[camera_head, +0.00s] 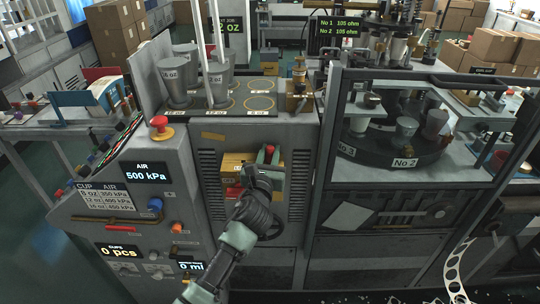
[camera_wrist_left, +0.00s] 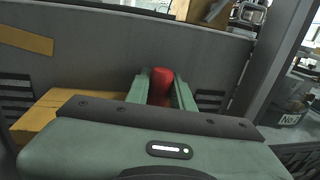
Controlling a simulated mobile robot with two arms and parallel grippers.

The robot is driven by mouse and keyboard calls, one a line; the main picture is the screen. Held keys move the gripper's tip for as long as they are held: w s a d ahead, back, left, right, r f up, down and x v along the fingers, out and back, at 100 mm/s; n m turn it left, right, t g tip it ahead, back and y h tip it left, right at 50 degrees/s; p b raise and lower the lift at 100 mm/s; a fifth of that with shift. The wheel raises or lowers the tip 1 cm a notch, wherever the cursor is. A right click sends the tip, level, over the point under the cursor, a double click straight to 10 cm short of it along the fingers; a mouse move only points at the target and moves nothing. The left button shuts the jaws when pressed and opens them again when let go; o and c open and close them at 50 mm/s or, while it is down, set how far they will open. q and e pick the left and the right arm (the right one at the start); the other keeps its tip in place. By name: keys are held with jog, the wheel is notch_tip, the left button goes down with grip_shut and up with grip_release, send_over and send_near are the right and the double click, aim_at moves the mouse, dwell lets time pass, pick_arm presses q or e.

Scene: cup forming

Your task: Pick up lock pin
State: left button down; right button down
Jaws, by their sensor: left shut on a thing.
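The lock pin (camera_head: 269,149) shows as a small red piece at the front of the grey machine, just below its top deck. In the left wrist view the red lock pin (camera_wrist_left: 161,86) stands upright between two green fingers. My left gripper (camera_head: 267,158) is shut on the lock pin, with one finger on each side of it. The pin's lower part is hidden by the fingers and the gripper body. My right gripper is in neither view.
A yellow block (camera_head: 231,164) sits in the recess left of the gripper. Metal cups (camera_head: 180,85) stand on the deck above. An orange-red button (camera_head: 158,123) is on the left panel. A dark frame (camera_head: 325,130) with a turntable (camera_head: 385,160) stands to the right.

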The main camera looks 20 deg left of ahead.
pick_arm(q)
jog(key=shift+r, duration=0.1)
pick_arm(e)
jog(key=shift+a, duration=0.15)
